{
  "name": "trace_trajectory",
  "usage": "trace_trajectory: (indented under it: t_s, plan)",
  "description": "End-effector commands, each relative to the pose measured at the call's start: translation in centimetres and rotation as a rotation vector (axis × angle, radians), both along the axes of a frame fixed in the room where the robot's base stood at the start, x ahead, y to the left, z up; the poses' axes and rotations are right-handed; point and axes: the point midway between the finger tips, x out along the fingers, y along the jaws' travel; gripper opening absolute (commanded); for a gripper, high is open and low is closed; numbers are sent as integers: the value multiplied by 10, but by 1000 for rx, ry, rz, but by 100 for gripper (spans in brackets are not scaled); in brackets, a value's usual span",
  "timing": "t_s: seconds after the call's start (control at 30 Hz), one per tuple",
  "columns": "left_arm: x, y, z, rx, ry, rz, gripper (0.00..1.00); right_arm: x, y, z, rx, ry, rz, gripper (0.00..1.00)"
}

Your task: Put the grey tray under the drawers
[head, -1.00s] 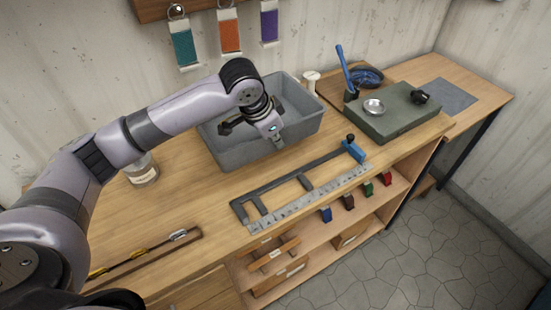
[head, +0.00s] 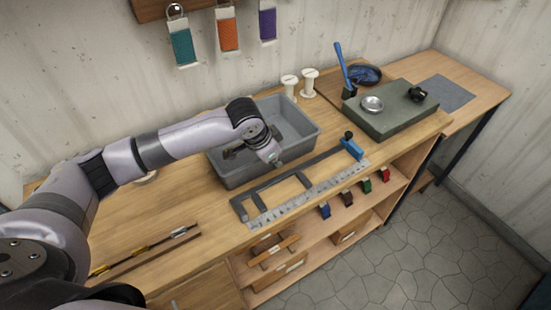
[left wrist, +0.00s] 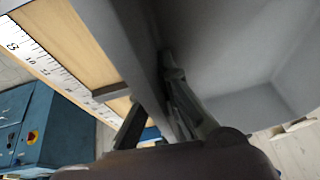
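The grey tray (head: 233,178) is an open, deep bin over the worktop, towards its back. My left gripper (head: 277,160) is at the tray's front wall in the head view. In the left wrist view the tray wall (left wrist: 143,50) runs between the two fingers (left wrist: 155,112), one inside the tray and one outside, so the gripper is shut on it. I cannot tell whether the tray's base touches the worktop. The small wooden drawers (head: 285,272) are below the worktop's front edge. My right gripper is not in view.
A dark grey frame tool with a blue end (head: 352,149) and a ruler (head: 300,202) lie in front of the tray. White spools (head: 309,82) stand behind it. A green block (head: 390,115) is to the right. Coloured clips (head: 345,198) hang along the shelf edge.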

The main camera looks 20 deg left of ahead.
Motion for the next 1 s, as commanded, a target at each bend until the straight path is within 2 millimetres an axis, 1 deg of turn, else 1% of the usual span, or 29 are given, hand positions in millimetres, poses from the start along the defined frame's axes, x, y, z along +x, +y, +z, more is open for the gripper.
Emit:
trace_trajectory:
  t_s: [0.03,0.33,0.67,0.77,0.87,1.0]
  plan:
    - [0,0,-1,0,1,0,4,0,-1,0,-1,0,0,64]
    - [0,0,-1,1,1,0,24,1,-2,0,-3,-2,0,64]
    - [0,0,1,0,0,0,25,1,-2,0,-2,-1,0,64]
    - [-2,1,9,0,-2,-1,25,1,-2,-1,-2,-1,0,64]
    - [-8,4,24,0,-4,0,25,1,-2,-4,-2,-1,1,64]
    - [-19,10,53,1,-4,0,25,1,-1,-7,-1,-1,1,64]
